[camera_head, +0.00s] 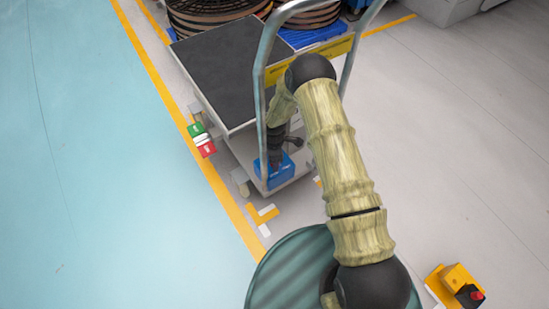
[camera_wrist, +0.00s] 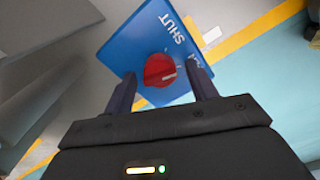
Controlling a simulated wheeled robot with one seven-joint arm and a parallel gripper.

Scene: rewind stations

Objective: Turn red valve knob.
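The red valve knob (camera_wrist: 160,70) is round, with a pale mark on its face, and sits on a blue panel (camera_wrist: 125,45) with the white word SHUT above right of it. My gripper (camera_wrist: 161,74) is open. Its two dark fingers stand on either side of the knob in the wrist view, with a gap on both sides. I cannot tell how deep the fingertips reach. In the head view the blue box (camera_head: 284,174) stands low at the near end of a cart, and my gripper (camera_head: 278,150) is just above it. The knob is hidden there.
The grey cart (camera_head: 222,65) has a dark deck and a tall metal push handle (camera_head: 262,80) close to my arm. A green and red block (camera_head: 201,140) lies left of it by a yellow floor line. A yellow box with a red button (camera_head: 460,285) is at lower right.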

